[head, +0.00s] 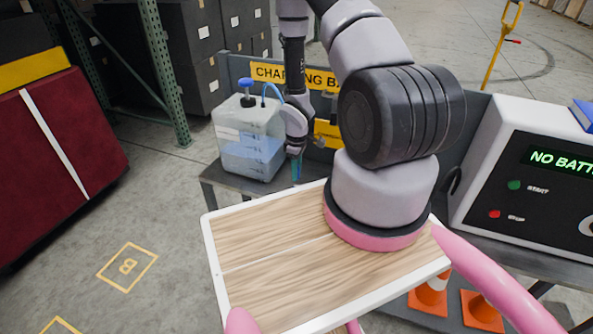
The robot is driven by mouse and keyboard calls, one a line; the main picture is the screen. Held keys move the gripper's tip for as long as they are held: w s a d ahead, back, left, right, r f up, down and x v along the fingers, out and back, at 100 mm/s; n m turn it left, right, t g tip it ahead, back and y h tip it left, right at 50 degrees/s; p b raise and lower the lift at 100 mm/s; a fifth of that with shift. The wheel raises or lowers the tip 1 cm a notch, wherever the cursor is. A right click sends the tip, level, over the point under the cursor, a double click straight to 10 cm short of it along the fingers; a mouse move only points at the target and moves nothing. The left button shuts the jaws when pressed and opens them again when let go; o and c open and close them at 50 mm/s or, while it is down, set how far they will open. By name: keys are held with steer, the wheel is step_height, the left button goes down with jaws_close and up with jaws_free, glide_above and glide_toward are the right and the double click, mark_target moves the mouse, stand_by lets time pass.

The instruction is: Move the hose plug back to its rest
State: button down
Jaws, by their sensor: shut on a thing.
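A translucent jug (240,150) with bluish liquid and a blue cap stands at the left end of the grey charging bay bench. A blue hose (272,88) leaves its top and runs right to my gripper (296,168). My gripper points down just right of the jug, over the bench, and is shut on the hose plug. The plug itself is mostly hidden by the gripper. A yellow part (327,134) shows on the back panel right beside my gripper. I cannot tell whether it is the plug's rest.
A console (530,165) with a "NO BATT" display stands at the right. My wooden-topped deck fills the front. Orange cones (482,310) stand below the bench. A dark red strapped tote (60,160) and a green rack post (165,70) are at the left. Floor at the left front is clear.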

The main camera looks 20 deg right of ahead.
steer(key=shift+f, duration=2.85)
steer(key=shift+f, duration=0.65)
steer(key=shift+c, duration=2.3)
jaws_free()
steer(key=shift+r, duration=0.1)
step_height(320, 180, up, 11)
steer(key=shift+f, duration=0.15)
